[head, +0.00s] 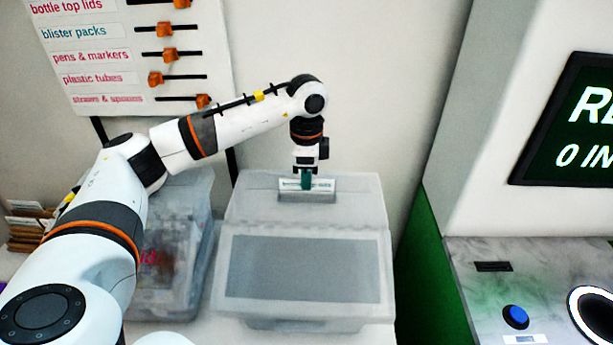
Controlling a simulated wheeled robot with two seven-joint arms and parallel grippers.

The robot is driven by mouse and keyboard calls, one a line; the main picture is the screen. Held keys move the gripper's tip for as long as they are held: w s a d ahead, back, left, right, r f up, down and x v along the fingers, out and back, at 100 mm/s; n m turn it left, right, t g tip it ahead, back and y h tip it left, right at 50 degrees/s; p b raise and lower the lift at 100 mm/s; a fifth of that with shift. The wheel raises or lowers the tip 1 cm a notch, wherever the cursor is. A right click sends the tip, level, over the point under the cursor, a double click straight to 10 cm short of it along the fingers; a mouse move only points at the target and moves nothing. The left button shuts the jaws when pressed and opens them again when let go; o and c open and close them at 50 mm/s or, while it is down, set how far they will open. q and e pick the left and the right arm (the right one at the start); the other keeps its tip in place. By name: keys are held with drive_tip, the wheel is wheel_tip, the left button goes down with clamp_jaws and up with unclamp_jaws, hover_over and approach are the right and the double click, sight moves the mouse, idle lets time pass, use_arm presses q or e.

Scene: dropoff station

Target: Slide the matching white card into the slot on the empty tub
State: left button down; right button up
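The empty tub (350,213) is a pale translucent bin with a dark grey panel, standing in the middle of the head view. A white card (322,185) with small green print is upright at the tub's back part, at the slot. My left gripper (306,181) reaches down from above with its teal fingers over the middle of the card and appears shut on it. The fingers hide part of the print, and I cannot tell how deep the card sits in the slot. My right gripper is not in view.
A second tub (190,235) with red lettering stands to the left, partly behind my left arm. Cards or packets (28,222) lie at the far left. A board (110,15) with labels and orange sliders hangs behind. A machine with a blue button (516,316) stands right.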

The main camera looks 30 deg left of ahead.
use_arm(q)
drive_tip(key=shift+f, duration=0.15)
drive_tip(key=c, duration=1.6)
unclamp_jaws()
drive_tip(key=shift+o, duration=0.2)
wheel_tip(320, 180, up, 12)
drive_tip(key=b, duration=0.1)
